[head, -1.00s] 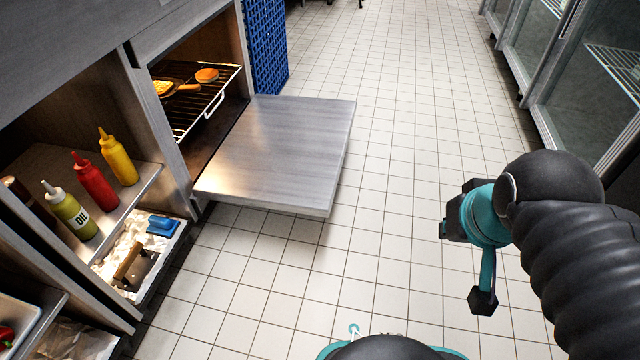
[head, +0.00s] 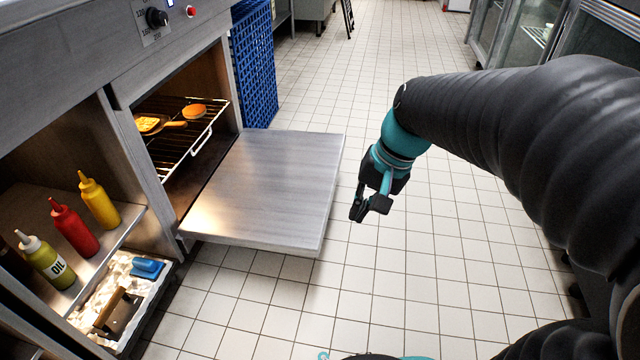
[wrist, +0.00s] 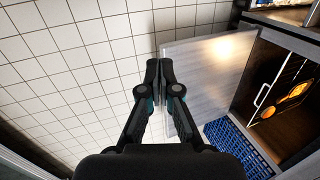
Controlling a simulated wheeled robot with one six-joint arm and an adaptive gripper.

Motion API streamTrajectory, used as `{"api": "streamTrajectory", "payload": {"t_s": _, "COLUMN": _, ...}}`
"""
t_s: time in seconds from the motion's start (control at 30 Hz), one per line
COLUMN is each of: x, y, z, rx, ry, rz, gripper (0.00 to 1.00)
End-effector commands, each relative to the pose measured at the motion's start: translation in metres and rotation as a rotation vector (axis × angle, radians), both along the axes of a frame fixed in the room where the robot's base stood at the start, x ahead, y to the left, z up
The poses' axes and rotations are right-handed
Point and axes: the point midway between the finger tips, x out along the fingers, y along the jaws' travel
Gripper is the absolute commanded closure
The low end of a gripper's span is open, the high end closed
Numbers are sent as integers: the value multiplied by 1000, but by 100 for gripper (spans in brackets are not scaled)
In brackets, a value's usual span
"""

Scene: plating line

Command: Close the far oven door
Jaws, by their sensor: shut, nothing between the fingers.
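The oven door (head: 270,185) is a flat grey metal panel, folded down and open, about level, in front of the oven opening. In the wrist view the door (wrist: 205,75) lies beyond and to the right of the fingertips. My gripper (head: 357,211) is shut and empty, to the right of the door's outer edge in the head view. In the wrist view my gripper (wrist: 159,68) shows its two fingers together, with the tips overlapping the door's edge in the picture. I cannot tell whether they touch it.
Inside the oven, a wire rack (head: 190,140) holds a pan with food (head: 150,124) and a bun (head: 194,111). A blue crate stack (head: 253,65) stands beyond the oven. Sauce bottles (head: 73,227) stand on a shelf at left. The tiled floor (head: 350,290) is clear.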

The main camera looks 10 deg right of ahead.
Motion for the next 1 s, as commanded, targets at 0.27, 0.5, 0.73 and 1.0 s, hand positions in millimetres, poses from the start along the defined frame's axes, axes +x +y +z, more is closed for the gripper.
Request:
{"api": "streamTrajectory", "payload": {"t_s": 0.27, "x": 62, "y": 4, "z": -34, "rx": 208, "ry": 225, "rz": -141, "gripper": 100}}
{"api": "streamTrajectory", "payload": {"t_s": 0.5, "x": 114, "y": 2, "z": -75, "rx": 396, "ry": 402, "rz": -263, "gripper": 100}}
{"api": "streamTrajectory", "payload": {"t_s": 0.73, "x": 160, "y": -6, "z": -124, "rx": 584, "ry": 557, "rz": -379, "gripper": 100}}
{"api": "streamTrajectory", "payload": {"t_s": 1.0, "x": 203, "y": -23, "z": -194, "rx": 815, "ry": 719, "rz": -515, "gripper": 100}}
